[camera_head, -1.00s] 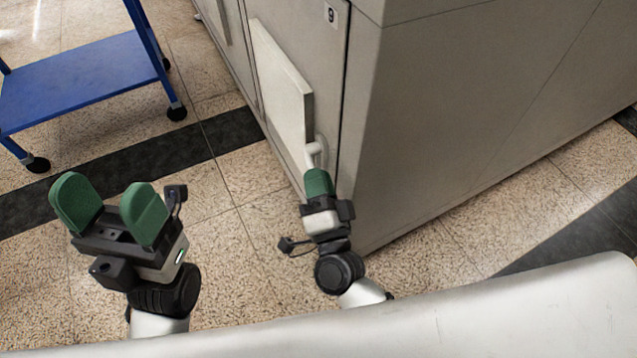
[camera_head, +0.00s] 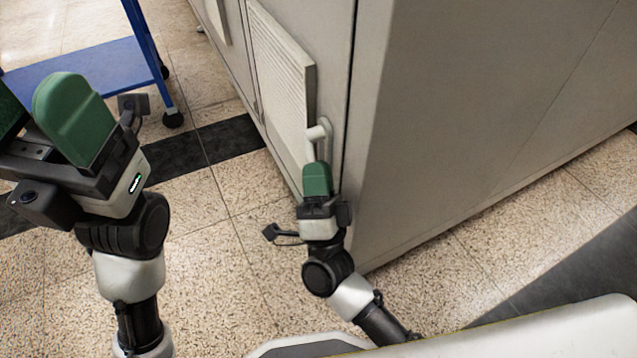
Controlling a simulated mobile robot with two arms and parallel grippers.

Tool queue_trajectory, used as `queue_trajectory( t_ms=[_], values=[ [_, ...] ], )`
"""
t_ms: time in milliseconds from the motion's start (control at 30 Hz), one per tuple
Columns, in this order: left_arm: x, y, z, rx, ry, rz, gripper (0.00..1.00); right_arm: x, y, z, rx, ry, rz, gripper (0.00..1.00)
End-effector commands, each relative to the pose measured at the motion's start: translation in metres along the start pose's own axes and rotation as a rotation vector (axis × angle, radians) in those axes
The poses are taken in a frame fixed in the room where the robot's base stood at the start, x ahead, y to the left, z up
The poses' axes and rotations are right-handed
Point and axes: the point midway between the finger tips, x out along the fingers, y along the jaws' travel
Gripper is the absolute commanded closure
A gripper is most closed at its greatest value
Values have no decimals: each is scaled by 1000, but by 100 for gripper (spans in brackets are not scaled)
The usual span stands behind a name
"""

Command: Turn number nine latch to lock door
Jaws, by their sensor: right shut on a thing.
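The pale grey latch (camera_head: 321,132) is on the narrow front of a grey cabinet door (camera_head: 331,60), beside a louvred panel. My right gripper (camera_head: 317,170) has its green fingers shut on the lower part of the latch handle, which they partly hide. The upper bend of the latch shows above the fingers. My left gripper (camera_head: 38,100) is raised at the left, open and empty, with one green finger cut off by the picture edge. The number nine label is out of the picture now.
The grey cabinet's broad side (camera_head: 480,110) fills the right. A blue cart (camera_head: 85,75) stands at the upper left, partly behind my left gripper. Speckled floor tiles (camera_head: 240,290) with a dark stripe (camera_head: 205,143) lie free between cart and cabinet.

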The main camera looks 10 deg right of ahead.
Motion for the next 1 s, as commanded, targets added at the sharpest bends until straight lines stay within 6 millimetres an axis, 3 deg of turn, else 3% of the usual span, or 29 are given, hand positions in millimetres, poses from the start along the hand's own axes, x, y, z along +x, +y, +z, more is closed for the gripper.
queue_trajectory(
  t_ms=[600,633,767,1000],
  values=[
    [5,1,-2,4,27,11,34,-2,3,2,8,20,-28,100],
    [5,1,-2,4,27,11,34,-2,3,2,8,20,-28,80],
    [5,1,-2,3,27,11,34,-1,3,2,8,20,-29,60],
    [5,1,-2,3,26,11,34,-1,2,2,8,21,-30,58]
  ],
)
